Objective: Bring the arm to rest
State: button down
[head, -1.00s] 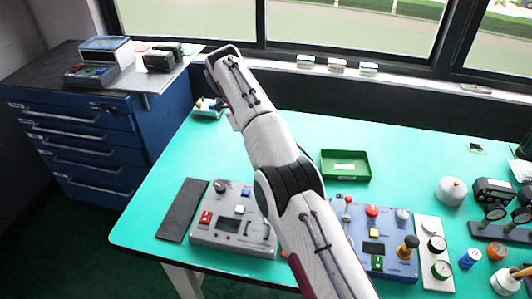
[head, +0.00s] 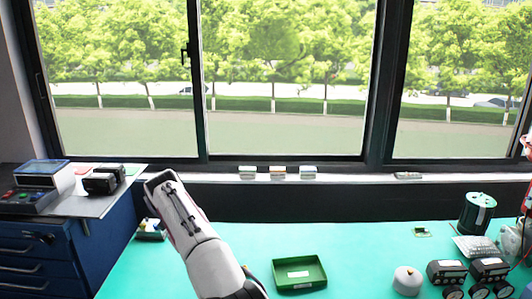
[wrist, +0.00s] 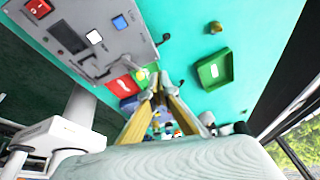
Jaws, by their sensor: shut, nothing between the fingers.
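My arm (head: 215,255) rises from the bottom of the head view over the turquoise table (head: 375,235) and bends at its upper end near the left. My gripper is not visible in the head view. In the wrist view my gripper (wrist: 158,76) shows as two yellowish fingers with their tips together, shut and empty. It points toward the table, between a grey control panel (wrist: 82,30) on the left and a green tray (wrist: 228,66) on the right. The tray also shows in the head view (head: 318,283).
A blue drawer cabinet (head: 30,255) stands at the left with devices on top. Gauges (head: 445,270), a grey domed part (head: 407,280) and a dark green cylinder (head: 478,212) stand at the right. Small boxes (head: 278,172) lie on the windowsill. The table's back middle is clear.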

jog(key=w+d+r+t, duration=0.15)
jog(key=w+t, duration=0.25)
jog(key=w, duration=0.5)
jog(key=w+r+t, duration=0.2)
jog(key=w+t, duration=0.3)
jog(key=w, duration=0.4)
jog(key=w+a+r+n+t+y, duration=0.1)
jog(key=a+r+n+t+y, duration=0.2)
jog(key=r+n, duration=0.35)
jog(key=w+a+r+n+t+y, duration=0.15)
jog(key=r+n+y, duration=0.25)
jog(key=r, duration=0.5)
jog(key=s+d+f+n+g+y, duration=0.1)
jog(key=s+d+n+g+y, duration=0.2)
jog(key=s, duration=0.7)
jog(key=s+d+n+g+y, duration=0.1)
jog(key=s+n+g, duration=0.3)
jog(key=s, duration=0.5)
jog(key=s+d+f+n+h, duration=0.1)
jog(key=s+d+f+h, duration=0.1)
jog(key=s+d, duration=1.3)
jog(key=s+d+f+n+g+h, duration=0.1)
jog(key=s+d+f+h, duration=0.2)
jog(key=s+d, duration=1.3)
jog(key=shift+s+f+h, duration=0.3)
jog(key=shift+s+h, duration=0.7)
jog(key=shift+s, duration=2.8)
